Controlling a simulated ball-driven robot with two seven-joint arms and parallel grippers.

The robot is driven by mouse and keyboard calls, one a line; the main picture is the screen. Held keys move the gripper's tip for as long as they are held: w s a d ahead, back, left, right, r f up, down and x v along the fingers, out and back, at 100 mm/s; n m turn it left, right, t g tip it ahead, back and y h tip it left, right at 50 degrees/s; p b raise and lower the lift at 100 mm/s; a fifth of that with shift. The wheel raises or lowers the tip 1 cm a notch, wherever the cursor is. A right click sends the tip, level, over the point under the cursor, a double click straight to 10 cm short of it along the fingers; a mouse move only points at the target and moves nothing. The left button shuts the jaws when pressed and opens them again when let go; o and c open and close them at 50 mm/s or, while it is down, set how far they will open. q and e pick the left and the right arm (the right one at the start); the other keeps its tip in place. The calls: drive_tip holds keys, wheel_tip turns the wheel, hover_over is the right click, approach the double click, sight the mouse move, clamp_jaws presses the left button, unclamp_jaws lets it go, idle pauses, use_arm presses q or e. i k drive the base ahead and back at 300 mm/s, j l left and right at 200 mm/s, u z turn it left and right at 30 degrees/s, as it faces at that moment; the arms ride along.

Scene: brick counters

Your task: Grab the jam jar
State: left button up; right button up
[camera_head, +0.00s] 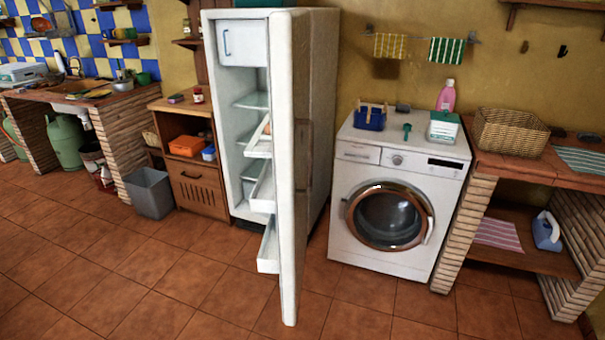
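A small jar with a red label and a light lid (198,94), which looks like the jam jar, stands on top of the wooden cabinet (180,104). It is near the cabinet's right side, close to the open fridge. It is small in the view, so its label cannot be read. Neither of my grippers shows in the head view.
The white fridge (325,110) stands with its door (287,200) swung open toward me. A grey bin (151,193) is on the floor left of the cabinet. A washing machine (390,220) stands right of the fridge. The tiled floor (130,280) in front is clear.

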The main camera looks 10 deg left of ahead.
sight(199, 95)
drive_tip(key=i+l+u, duration=0.4)
drive_tip(key=l, duration=0.2)
drive_tip(key=i+l+u, duration=0.2)
drive_tip(key=l, duration=0.15)
drive_tip(key=i+j+u, duration=0.75)
drive_tip(key=j+u, duration=0.15)
drive_tip(key=i+j+u, duration=0.45)
drive_tip(key=i+j, duration=0.1)
drive_tip(key=i, duration=0.4)
drive_tip(key=i+z, duration=0.1)
drive_tip(key=i, duration=0.35)
